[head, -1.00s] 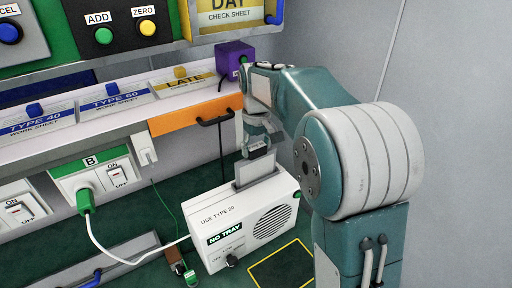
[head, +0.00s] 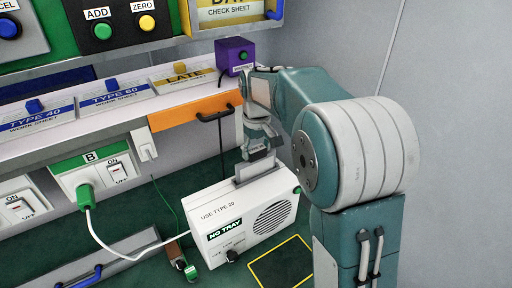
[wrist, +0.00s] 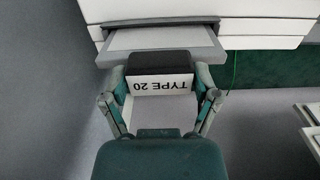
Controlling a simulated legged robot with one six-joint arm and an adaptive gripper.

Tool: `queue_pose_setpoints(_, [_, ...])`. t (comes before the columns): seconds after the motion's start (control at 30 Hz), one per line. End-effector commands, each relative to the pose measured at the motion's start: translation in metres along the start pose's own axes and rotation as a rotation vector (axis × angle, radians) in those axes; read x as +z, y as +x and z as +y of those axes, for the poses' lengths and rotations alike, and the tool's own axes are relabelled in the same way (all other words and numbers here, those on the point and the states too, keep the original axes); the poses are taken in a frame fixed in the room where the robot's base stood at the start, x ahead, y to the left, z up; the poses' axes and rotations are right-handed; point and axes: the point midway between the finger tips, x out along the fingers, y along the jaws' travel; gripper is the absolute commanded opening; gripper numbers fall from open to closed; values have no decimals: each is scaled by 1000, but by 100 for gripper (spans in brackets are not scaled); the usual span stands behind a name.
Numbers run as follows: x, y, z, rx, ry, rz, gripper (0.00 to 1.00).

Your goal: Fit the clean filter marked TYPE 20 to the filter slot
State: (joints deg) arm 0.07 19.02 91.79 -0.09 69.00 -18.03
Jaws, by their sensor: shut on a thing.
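The filter is a flat grey plate (wrist: 165,40) with a black grip; a white label on it reads TYPE 20, upside down in the wrist view. My gripper (wrist: 160,85) is shut on the grip, one finger on each side. The white machine (head: 240,222) is printed USE TYPE 20 and its display reads NO TRAY. The filter slot (wrist: 160,22) is a grey-edged opening in its top. In the head view the filter (head: 256,172) stands at this opening, its lower part hidden, apparently inside. How deep it sits I cannot tell.
An orange-fronted shelf (head: 195,112) and a purple box (head: 235,55) are close behind my gripper. A white cable runs from the machine to a green plug (head: 87,198) at left. A yellow-outlined floor square (head: 282,263) in front of the machine is empty.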

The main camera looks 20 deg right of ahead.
Motion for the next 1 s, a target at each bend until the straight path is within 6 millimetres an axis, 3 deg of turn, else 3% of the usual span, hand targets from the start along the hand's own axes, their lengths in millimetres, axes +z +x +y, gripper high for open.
queue_pose_setpoints(1.0, [0, 31, 0, 0, 0, 0, 29])
